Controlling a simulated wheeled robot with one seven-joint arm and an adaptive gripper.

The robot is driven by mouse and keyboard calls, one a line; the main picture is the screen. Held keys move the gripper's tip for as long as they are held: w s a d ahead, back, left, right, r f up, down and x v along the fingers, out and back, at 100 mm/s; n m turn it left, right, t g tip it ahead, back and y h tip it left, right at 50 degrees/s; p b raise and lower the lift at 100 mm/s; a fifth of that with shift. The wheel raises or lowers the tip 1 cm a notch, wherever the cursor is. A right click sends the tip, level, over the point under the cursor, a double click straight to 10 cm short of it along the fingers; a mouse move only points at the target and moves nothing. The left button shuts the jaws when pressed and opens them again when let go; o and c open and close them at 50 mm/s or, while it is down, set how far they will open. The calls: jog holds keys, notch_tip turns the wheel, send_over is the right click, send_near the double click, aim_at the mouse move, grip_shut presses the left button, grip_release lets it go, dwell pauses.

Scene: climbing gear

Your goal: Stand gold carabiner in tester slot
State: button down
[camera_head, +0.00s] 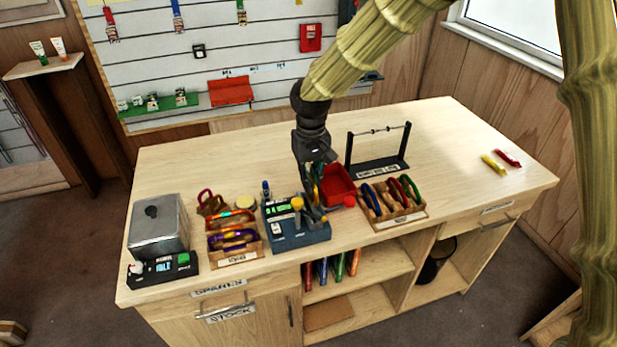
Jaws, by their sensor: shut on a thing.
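My gripper (314,205) points down over the right part of the blue-grey tester (292,240), which stands near the table's front edge. The gripper is shut on the gold carabiner (317,192), of which only a thin gold strip shows between the dark fingers. The tester has a green display, a white label and a yellow knob on top. The slot is hidden behind the gripper, and I cannot tell whether the carabiner touches the tester.
Wooden racks of carabiners stand left (235,258) and right (396,222) of the tester. A grey metal box (158,229) stands far left, a dark bar stand (377,170) behind. The table's right side is mostly clear.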

aim_at(310, 196)
jog(key=shift+f+b, duration=0.35)
jog(key=shift+f, duration=0.45)
jog(key=shift+s+a+p, duration=0.1)
jog(key=shift+a+p, duration=0.05)
jog(key=shift+p, duration=0.15)
jog(key=shift+f, duration=0.1)
jog(key=shift+f, duration=0.6)
jog(key=shift+f+b, duration=0.6)
jog(key=shift+f, duration=0.55)
jog(key=shift+f, duration=0.5)
